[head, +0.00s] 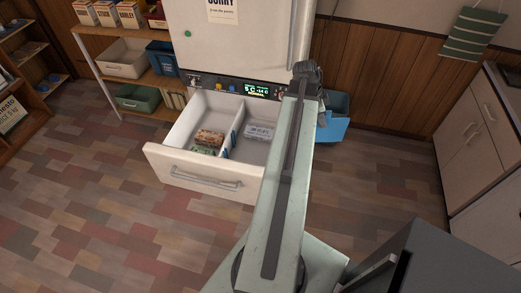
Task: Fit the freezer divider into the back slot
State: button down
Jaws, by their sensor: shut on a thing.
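The freezer drawer (185,167) is pulled open at the bottom of the white fridge-freezer (235,45). An upright pale panel with blue along it (234,131) stands inside the drawer and parts it into a left and a right side. I cannot tell whether this panel is the freezer divider. The back slot cannot be made out. My arm stretches up across the picture and covers the drawer's right side. My gripper is hidden beyond the arm's dark end joint, and so is anything in it.
A brown box (210,138) lies in the drawer's left part and a white pack (258,132) in the right part. A blue bin (335,118) stands right of the freezer, and a shelf with tubs (125,58) left. The floor in front is clear.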

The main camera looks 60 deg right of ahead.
aim_at(236, 171)
jog(key=z, duration=0.05)
jog(key=i, duration=1)
